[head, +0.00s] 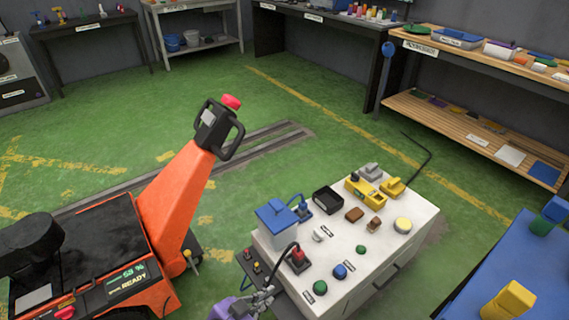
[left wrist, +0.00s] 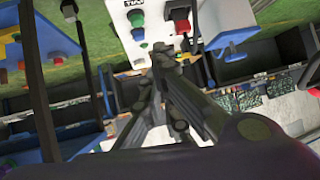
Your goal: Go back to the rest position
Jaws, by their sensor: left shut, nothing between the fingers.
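My left gripper (head: 266,294) shows at the bottom of the head view, low at the near left edge of the white cabinet (head: 378,262). Its dark fingers also fill the middle of the left wrist view (left wrist: 163,62); they are together with nothing between them. A red button block (head: 297,258) with a black cable stands on the cabinet just beyond the gripper. My right gripper is in neither view.
An orange machine (head: 178,195) with a black handle stands at left. The cabinet top carries a blue-lidded container (head: 277,216), a black bin (head: 327,199) and yellow blocks (head: 363,191). A blue table (head: 540,275) is at right. Green floor (head: 330,130) lies open behind.

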